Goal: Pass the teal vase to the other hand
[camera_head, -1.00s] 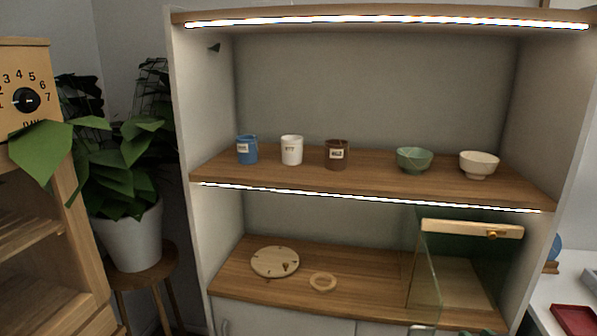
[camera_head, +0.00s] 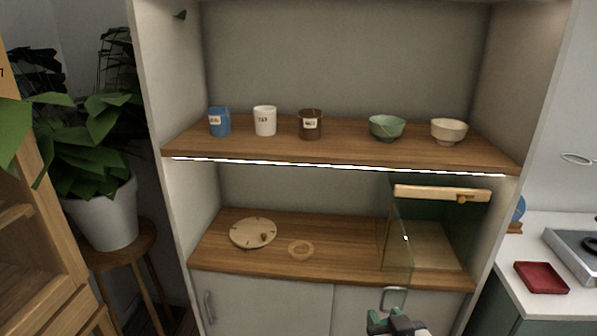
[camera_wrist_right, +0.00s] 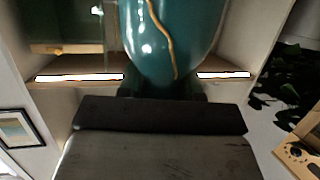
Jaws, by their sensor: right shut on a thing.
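The teal vase (camera_wrist_right: 175,40) fills the top middle of the right wrist view, glossy, with a gold seam running down it. My right gripper (camera_wrist_right: 165,92) is shut on it; the dark gripper body covers its lower part in that view. In the head view my right gripper (camera_head: 392,321) shows at the bottom edge, in front of the cabinet. Small teal patches show at it there, but I cannot tell whether they are vase or fingers. My left gripper is in neither view.
A shelf (camera_head: 345,153) holds a blue cup (camera_head: 219,122), white cup (camera_head: 265,121), brown jar (camera_head: 311,125), green bowl (camera_head: 387,127) and cream bowl (camera_head: 448,131). Below are a wooden disc (camera_head: 253,232), a ring (camera_head: 301,249) and a glass-fronted case (camera_head: 398,245). A potted plant (camera_head: 100,215) stands left.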

